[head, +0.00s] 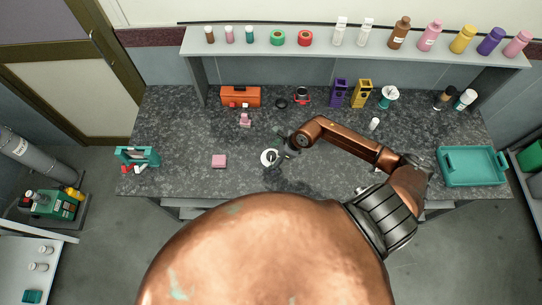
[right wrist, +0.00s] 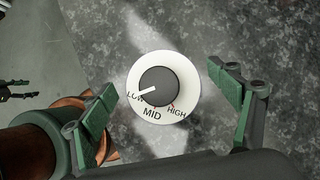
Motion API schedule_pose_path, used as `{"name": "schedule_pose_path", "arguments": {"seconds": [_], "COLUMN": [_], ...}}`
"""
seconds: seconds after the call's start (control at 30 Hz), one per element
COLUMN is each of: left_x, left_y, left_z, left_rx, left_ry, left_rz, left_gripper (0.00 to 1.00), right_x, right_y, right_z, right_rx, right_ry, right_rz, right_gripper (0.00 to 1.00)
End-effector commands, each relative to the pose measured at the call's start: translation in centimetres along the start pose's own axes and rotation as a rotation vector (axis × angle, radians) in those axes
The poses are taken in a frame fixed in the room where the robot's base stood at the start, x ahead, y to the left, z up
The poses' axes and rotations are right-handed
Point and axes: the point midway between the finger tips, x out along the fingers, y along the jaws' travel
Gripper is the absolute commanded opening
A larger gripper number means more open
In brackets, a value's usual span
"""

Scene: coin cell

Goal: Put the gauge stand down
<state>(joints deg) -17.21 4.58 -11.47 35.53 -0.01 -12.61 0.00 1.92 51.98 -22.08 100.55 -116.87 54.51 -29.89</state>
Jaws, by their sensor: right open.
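A round white dial (head: 269,157) with a dark knob lies on the grey speckled bench (head: 190,130). In the right wrist view the dial (right wrist: 187,72) is marked LOW, MID and HIGH, and its white pointer is at LOW. No thing is plainly marked as the gauge stand, so I cannot tell whether this dial belongs to it. My right gripper (head: 284,146) is open just beside the dial in the head view. In the right wrist view its green-padded fingers (right wrist: 165,86) are apart, with the dial showing between them and untouched.
A teal rack (head: 138,155) is at the left end, a teal tray (head: 472,167) at the right. An orange toolbox (head: 240,96) and purple and yellow holders (head: 361,93) stand at the back.

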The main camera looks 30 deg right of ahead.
Motion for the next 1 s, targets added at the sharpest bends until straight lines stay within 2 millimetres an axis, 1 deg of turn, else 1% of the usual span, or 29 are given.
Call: {"name": "schedule_pose_path", "arguments": {"seconds": [0.17, 0.27, 0.5, 0.6, 0.7, 0.83, 1.0], "left_x": [0.0, 0.3, 1.3, 1.6, 1.8, 1.9, 1.9], "left_y": [0.0, 0.0, 0.0, 0.1, 0.1, 0.1, 0.1], "left_z": [0.0, 0.0, 0.1, 0.2, 0.2, 0.2, 0.2], "left_rx": [0.000, 0.000, 0.000, 0.000, 0.000, 0.000, 0.000], "left_ry": [0.000, 0.000, 0.000, -0.001, -0.001, -0.001, -0.001], "left_rz": [0.000, 0.000, 0.000, 0.000, 0.000, 0.000, 0.000], "left_gripper": [0.54, 0.54, 0.54, 0.54, 0.54, 0.54, 0.54], "right_x": [-0.7, -2.0, -7.0, -8.9, -10.4, -11.6, -12.1], "right_y": [-0.1, -0.1, -0.1, 0.0, 0.0, 0.0, 0.0], "right_z": [0.0, -0.1, -0.2, -0.2, -0.2, -0.1, 0.1], "right_rx": [-0.001, -0.002, -0.004, -0.002, -0.001, -0.001, 0.000], "right_ry": [0.001, 0.002, 0.004, 0.004, 0.004, 0.002, 0.000], "right_rz": [-0.001, -0.002, -0.002, -0.002, -0.001, -0.001, 0.001], "right_gripper": [0.82, 0.82, 0.82, 0.82, 0.82, 0.82, 0.82]}}
